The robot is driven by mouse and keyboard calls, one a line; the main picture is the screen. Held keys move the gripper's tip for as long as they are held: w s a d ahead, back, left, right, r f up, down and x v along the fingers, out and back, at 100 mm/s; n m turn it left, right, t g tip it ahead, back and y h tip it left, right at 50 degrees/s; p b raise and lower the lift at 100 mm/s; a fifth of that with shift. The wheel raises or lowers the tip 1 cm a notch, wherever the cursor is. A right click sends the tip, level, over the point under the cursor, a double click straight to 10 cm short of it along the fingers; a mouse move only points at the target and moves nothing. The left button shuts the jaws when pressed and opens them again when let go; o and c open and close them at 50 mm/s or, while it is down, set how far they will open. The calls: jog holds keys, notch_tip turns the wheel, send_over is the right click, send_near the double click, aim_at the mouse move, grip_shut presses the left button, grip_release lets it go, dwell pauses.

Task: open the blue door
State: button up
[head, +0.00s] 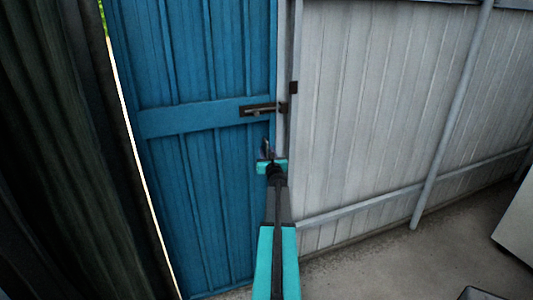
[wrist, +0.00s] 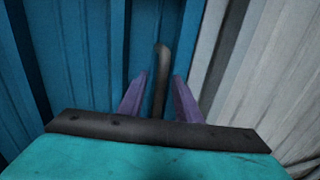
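The blue door (head: 215,60) fills the left half of the head view, with its right edge against a pale post. A dark slide latch (head: 258,109) is mounted on its crossbar near that edge; I cannot tell if its bolt is engaged. My gripper (head: 267,149) is just below the latch, in front of the door's right edge. In the wrist view, its two purple fingers (wrist: 160,76) are apart, with a dark upright bar (wrist: 161,58) showing between them. It looks like a door handle. I see gaps on both sides, and its lower end is hidden.
A white panelled wall (head: 370,100) with a slanting pipe (head: 452,120) stands right of the door. A dark ribbed surface (head: 60,150) is close on the left. Concrete floor (head: 380,260) is open at lower right, with a pale box-like object (head: 518,225) at the edge.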

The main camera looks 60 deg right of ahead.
grip_shut()
jog(key=shift+a, duration=0.1)
